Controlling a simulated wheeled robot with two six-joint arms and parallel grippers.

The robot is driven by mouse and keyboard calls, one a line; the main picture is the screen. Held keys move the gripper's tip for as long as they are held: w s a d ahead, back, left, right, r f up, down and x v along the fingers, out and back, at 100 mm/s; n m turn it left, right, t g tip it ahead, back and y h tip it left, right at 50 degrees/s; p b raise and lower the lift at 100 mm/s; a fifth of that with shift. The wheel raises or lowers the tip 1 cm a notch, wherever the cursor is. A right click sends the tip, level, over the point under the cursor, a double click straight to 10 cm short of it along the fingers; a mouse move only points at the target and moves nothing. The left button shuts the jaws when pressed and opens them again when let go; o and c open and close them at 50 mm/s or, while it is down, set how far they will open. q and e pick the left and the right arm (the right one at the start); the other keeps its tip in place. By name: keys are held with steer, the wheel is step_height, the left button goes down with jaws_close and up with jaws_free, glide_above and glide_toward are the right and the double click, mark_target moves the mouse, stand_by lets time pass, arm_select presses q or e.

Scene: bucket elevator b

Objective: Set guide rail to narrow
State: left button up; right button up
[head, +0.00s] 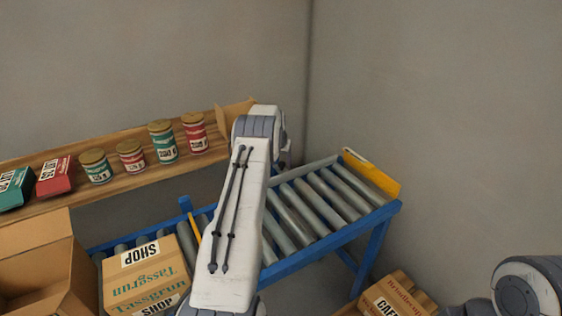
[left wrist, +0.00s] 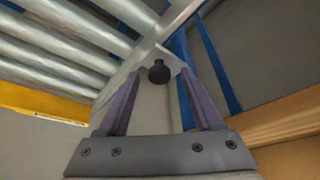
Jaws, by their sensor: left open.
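In the left wrist view, a round black knob (left wrist: 158,71) sits at a pale metal bar (left wrist: 170,28) beside the rollers. My left gripper (left wrist: 160,88) is open, with one purple finger on each side of the knob; I cannot tell whether they touch it. In the head view, my left arm hides the knob and most of this gripper. A blue-framed roller conveyor (head: 322,200) has a yellow plate (head: 370,173) at its far right end. A thin yellow strip (head: 195,228) shows left of my arm. I cannot tell which part is the guide rail. My right gripper is out of view.
A carton (head: 150,275) sits on the conveyor's left part, next to an open cardboard box (head: 40,265). A wooden shelf (head: 120,178) behind holds several cans and packets. Another box (head: 395,297) is at lower right. Grey walls close off the back and right.

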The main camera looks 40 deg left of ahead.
arm_select(q)
jaws_close()
stand_by(1.5)
